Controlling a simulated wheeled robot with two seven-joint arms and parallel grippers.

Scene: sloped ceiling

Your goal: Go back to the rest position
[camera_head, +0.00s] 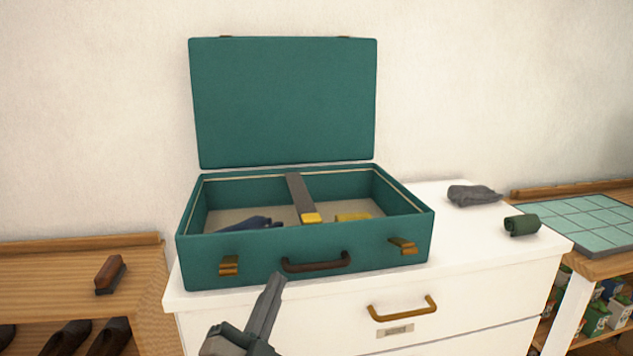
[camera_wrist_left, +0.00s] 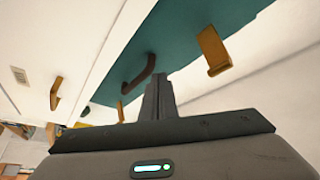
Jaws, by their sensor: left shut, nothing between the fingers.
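My left gripper (camera_head: 271,292) is shut and empty, in front of the white dresser and just below the front edge of an open green suitcase (camera_head: 284,81). In the left wrist view its shut fingers (camera_wrist_left: 158,82) point toward the suitcase front (camera_wrist_left: 185,60), near the dark handle (camera_wrist_left: 140,75) and a brass latch (camera_wrist_left: 214,50). It looks apart from the suitcase, though the gap is hard to judge. My right gripper is not in view.
The suitcase holds a dark blue item (camera_head: 243,223) and yellow items beside a dark strap. A grey bundle (camera_head: 474,195) and a green roll (camera_head: 521,225) lie on the white dresser (camera_head: 480,240). A brush (camera_head: 110,274) lies on the wooden bench (camera_head: 60,275) at left.

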